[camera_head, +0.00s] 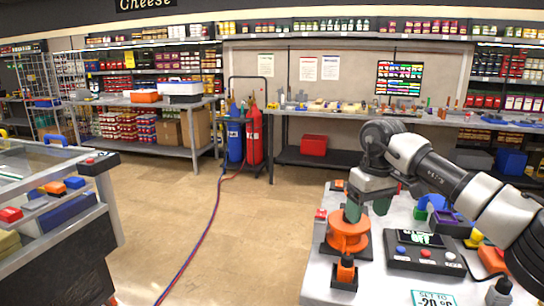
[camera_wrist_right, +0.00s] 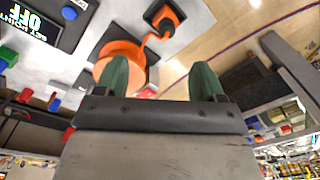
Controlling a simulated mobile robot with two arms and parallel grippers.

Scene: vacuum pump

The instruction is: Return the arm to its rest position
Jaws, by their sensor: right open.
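My right gripper (camera_head: 367,208) is over the white-topped bench at the right, just above and beside an orange round pump part (camera_head: 347,236). Its green fingers are apart with nothing between them, as the right wrist view (camera_wrist_right: 160,78) also shows. In that view the orange part (camera_wrist_right: 118,60) lies partly behind the left finger. A small orange piece on a dark block (camera_head: 346,272) stands in front of the round part. I cannot tell whether the fingers touch the orange part. My left gripper is not in view.
A black control box (camera_head: 427,255) with a display and buttons sits right of the orange part. A glass-topped cart (camera_head: 40,190) stands at the left. Blue and red cylinders (camera_head: 254,135) stand behind, with hoses across the open floor (camera_head: 240,240).

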